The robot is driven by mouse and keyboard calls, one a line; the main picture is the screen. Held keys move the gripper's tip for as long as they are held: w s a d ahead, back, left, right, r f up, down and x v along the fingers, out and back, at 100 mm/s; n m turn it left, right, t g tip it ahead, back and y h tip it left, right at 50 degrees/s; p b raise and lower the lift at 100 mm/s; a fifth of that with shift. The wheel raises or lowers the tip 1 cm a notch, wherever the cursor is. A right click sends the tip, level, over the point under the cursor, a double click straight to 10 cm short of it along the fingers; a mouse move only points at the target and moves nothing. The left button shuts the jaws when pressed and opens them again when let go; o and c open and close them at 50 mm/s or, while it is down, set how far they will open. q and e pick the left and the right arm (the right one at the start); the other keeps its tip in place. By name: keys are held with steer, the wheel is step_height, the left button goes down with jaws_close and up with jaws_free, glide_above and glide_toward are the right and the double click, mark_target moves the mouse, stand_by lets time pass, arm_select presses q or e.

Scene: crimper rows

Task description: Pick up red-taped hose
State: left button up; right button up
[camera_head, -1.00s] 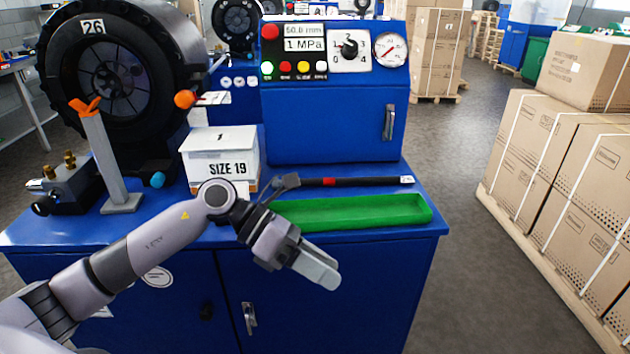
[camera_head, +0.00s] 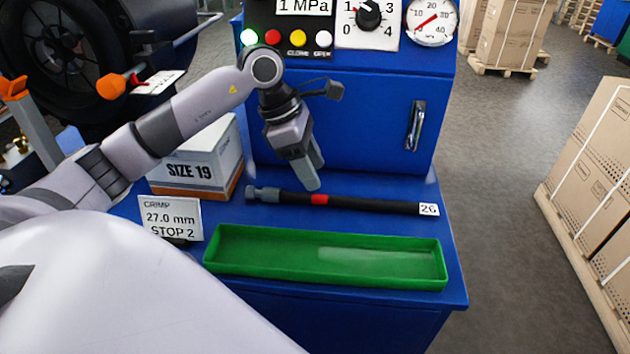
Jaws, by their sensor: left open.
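The red-taped hose (camera_head: 370,204) is a black hose with a red band near its left part, a grey metal fitting at the left end and a white tag reading 26 at the right end. It lies on the blue bench top behind the green tray (camera_head: 225,267). My left gripper (camera_head: 313,184) is open and empty. It points down just above and behind the hose, close to the red band. I cannot tell whether it touches the hose. My right gripper is not in view.
A white SIZE 19 box (camera_head: 215,165) stands left of the hose. A sign reading 27.0 mm STOP 2 (camera_head: 172,218) stands in front of it. The blue control cabinet (camera_head: 350,120) rises behind the hose. Stacked cartons (camera_head: 610,180) stand on a pallet at right.

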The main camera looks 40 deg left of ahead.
mark_target(329, 196)
arm_select(q)
steer(key=shift+w+f, duration=0.15)
steer(key=p+x, duration=0.1)
steer(key=x, duration=0.5)
steer(key=shift+w+d+f, duration=0.15)
steer(key=shift+d+f, duration=0.05)
steer(key=shift+f, duration=0.05)
jaws_close()
